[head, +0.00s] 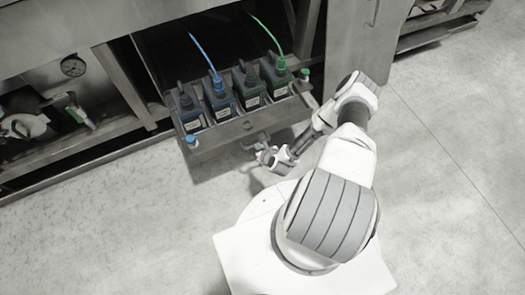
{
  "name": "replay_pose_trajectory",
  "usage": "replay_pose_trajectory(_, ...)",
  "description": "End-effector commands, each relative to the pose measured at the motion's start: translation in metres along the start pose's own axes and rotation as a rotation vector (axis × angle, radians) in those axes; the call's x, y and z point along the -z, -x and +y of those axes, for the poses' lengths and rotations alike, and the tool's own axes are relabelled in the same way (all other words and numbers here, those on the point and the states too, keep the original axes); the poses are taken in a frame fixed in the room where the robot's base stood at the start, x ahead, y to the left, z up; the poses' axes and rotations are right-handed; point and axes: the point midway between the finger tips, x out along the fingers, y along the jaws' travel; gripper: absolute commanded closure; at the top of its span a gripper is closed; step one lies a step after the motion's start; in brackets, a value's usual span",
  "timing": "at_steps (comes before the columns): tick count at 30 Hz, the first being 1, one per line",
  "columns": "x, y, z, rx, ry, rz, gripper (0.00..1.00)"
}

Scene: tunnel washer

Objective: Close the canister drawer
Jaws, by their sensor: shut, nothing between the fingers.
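The canister drawer (240,131) is pulled out from under the washer and sticks out over the floor. It holds several dark canisters in a row, among them one with a blue hose (221,100) and one with a green hose (279,80). My gripper (256,142) is shut and empty, just in front of the middle of the drawer's front. At this size I cannot tell whether it touches the drawer front.
The washer's steel frame (127,87) stands left of the drawer, with a pressure gauge (73,66) behind it. A grey panel (360,45) stands at the right. The floor (110,220) in front is clear.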

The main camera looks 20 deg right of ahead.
Motion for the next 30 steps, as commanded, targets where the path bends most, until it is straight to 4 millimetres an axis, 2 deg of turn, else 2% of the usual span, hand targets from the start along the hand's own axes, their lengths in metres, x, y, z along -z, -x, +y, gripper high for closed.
replay_pose_trajectory(1, 0.002, -0.013, 0.001, 0.000, 0.005, -0.001, 1.00)
replay_pose_trajectory(3, 0.000, -0.025, 0.001, -0.001, 0.003, -0.001, 1.00)
replay_pose_trajectory(9, -0.021, -0.042, 0.000, -0.001, 0.004, 0.000, 1.00)
replay_pose_trajectory(30, -0.031, -0.055, 0.000, -0.001, 0.002, 0.000, 1.00)
